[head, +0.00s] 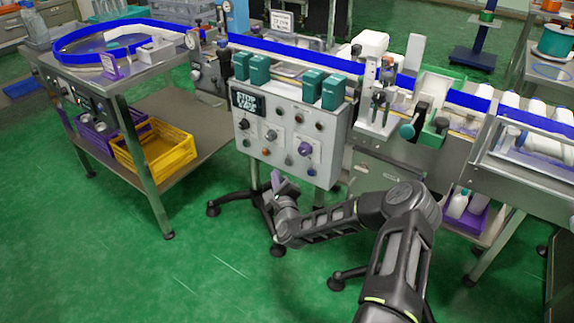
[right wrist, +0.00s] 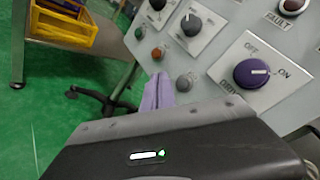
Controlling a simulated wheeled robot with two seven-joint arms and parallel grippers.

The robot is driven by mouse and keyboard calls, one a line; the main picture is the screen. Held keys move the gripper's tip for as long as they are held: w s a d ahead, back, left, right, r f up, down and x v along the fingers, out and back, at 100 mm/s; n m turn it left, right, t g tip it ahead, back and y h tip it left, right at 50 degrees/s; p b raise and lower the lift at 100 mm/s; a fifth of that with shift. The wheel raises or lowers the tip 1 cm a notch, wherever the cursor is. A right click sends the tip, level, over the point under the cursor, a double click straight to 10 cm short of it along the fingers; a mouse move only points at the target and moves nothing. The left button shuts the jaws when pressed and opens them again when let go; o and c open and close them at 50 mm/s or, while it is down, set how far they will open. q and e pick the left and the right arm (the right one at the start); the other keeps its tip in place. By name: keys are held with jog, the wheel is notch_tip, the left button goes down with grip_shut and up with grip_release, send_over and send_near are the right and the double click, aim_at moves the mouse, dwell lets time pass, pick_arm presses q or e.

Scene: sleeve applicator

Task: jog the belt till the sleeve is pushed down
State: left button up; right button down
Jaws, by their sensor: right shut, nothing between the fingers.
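My right gripper (head: 277,181) is shut and empty, with its purple fingers pointing up just below the control panel (head: 270,165). In the right wrist view its fingers (right wrist: 158,92) are together near the lower edge of the panel. They appear beside a grey knob (right wrist: 185,82) and below an orange-red button (right wrist: 158,53) and a green button (right wrist: 140,33); contact cannot be told. A purple knob (right wrist: 251,73) marked OFF and ON is to the right. The conveyor belt with blue rails (head: 290,52) runs behind the panel. I cannot make out the sleeve. My left gripper is not in view.
Several teal boxes (head: 258,70) stand above the panel. White bottles (head: 545,140) are at right. The green floor in front is open.

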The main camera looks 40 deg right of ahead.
aim_at(288, 163)
jog(key=shift+w+d+b, duration=0.2)
jog(key=shift+d+b, duration=0.15)
jog(key=shift+d, duration=0.4)
jog(key=shift+w+d+b, duration=0.2)
jog(key=shift+d+b, duration=0.1)
jog(key=shift+d, duration=0.45)
dwell(0.9)
jog(key=shift+w+d+b, duration=0.15)
jog(key=shift+d+b, duration=0.2)
jog(key=shift+d, duration=0.05)
